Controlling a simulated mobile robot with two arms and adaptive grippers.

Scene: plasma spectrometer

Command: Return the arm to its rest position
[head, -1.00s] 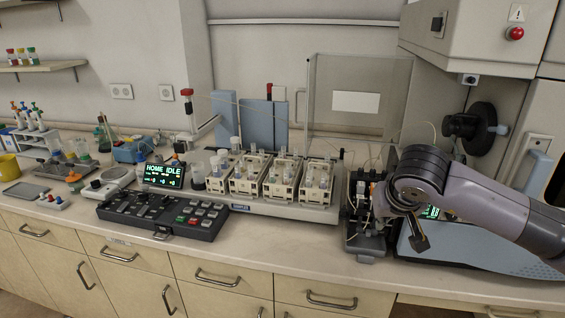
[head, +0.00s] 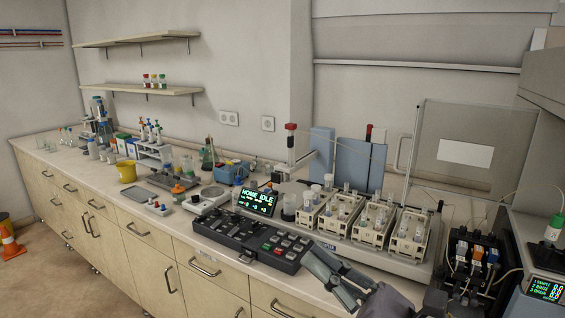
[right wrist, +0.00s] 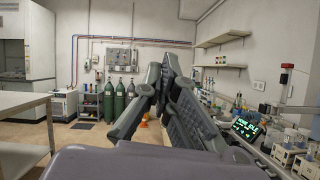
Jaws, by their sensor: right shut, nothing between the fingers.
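My right gripper (head: 335,276) comes in from the bottom right of the head view. It is in front of the control panel (head: 252,240), over the front part of the bench, with nothing in its fingers. In the right wrist view its fingers (right wrist: 166,70) are brought together at the tips, pointing out across the room. My left gripper is in neither view.
The autosampler racks (head: 365,222) stand behind the gripper, with the pump (head: 470,262) to their right. A display (head: 257,201) reads HOME IDLE. Glassware and a yellow cup (head: 127,172) stand along the bench. Gas cylinders (right wrist: 116,101) stand across open floor.

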